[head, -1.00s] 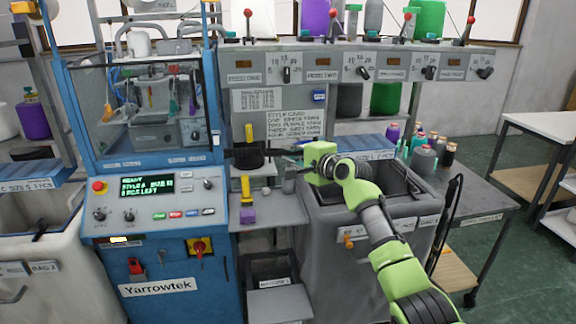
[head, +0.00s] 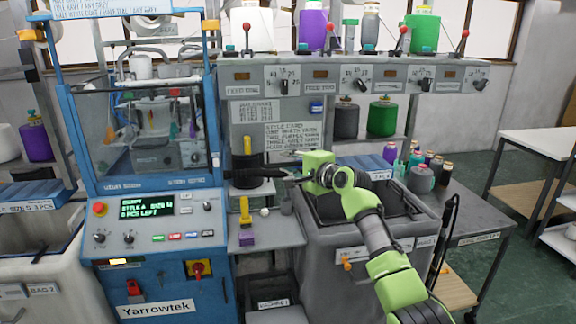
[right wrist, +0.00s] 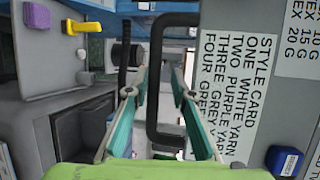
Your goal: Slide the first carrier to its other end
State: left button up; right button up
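My right gripper (head: 292,175) reaches left in front of the grey panel, beside the blue machine (head: 150,262). In the right wrist view its teal fingers (right wrist: 158,85) are apart, with a black U-shaped bar (right wrist: 155,70) showing between them. I cannot tell whether they touch it. Dark parts (head: 247,172) show just left of the gripper in the head view. I cannot make out which part is the first carrier. Small coloured parts show behind the machine's window (head: 155,130). My left gripper is not in view.
Below the gripper, a yellow part (head: 245,208) and a purple block (head: 247,237) stand on a small grey shelf (head: 285,235). A grey bin (head: 335,250) lies under my right arm. The style card (head: 292,136) is on the panel above. Cones and levers line the top.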

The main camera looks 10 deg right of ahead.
jog(key=shift+r, duration=0.1)
jog(key=shift+s+d, duration=0.25)
jog(key=shift+s, duration=0.2)
jog(key=v, duration=1.1)
